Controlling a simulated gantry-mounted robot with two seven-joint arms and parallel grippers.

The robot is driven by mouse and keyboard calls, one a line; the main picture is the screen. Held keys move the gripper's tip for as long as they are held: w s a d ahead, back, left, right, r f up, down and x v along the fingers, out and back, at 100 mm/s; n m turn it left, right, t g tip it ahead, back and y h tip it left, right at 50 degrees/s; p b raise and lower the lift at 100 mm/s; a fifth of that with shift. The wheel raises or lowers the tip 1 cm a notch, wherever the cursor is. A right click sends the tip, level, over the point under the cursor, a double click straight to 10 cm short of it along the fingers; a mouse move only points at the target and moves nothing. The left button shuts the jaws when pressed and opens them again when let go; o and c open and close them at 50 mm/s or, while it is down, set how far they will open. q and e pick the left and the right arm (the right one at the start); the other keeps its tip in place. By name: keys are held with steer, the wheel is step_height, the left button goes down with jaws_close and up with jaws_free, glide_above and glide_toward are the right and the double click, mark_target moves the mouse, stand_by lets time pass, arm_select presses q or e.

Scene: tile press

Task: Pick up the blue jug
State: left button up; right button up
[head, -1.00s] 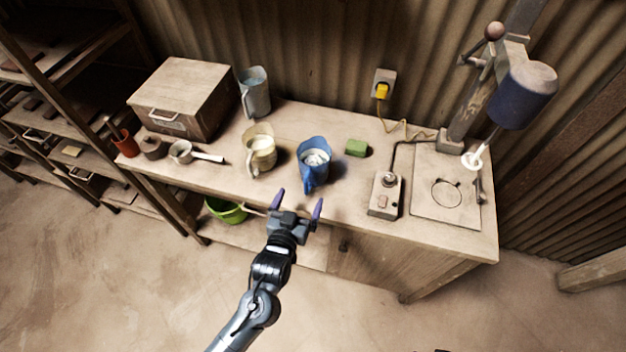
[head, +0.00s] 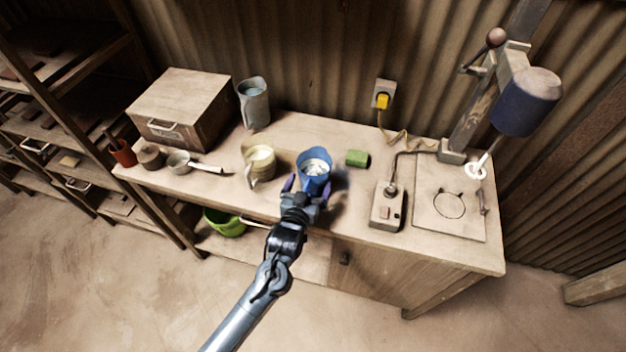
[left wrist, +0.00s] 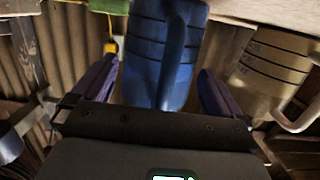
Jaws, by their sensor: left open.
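The blue jug (head: 314,163) stands upright on the workbench, with pale contents showing in its open top. My left gripper (head: 305,187) is at the jug's near side. In the left wrist view the jug (left wrist: 165,50) rises between the two purple fingers of my left gripper (left wrist: 160,85). The fingers are apart, one on each side of the jug, with gaps between them and its sides. The jug's lower near part is hidden by the gripper in the head view. My right gripper is not in view.
A cream jug (head: 260,165) stands close to the left of the blue jug and shows in the left wrist view (left wrist: 270,65). A green block (head: 357,158) lies to the right. A switch box (head: 388,207) and a press (head: 520,105) are further right. A grey jug (head: 254,103) stands behind.

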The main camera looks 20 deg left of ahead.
arm_select(q)
steer(key=shift+w+f, duration=0.15)
steer(key=shift+w, duration=0.4)
steer(key=shift+c, duration=0.5)
steer(key=c, duration=1)
steer(key=shift+c, duration=0.5)
steer(key=shift+r, duration=0.35)
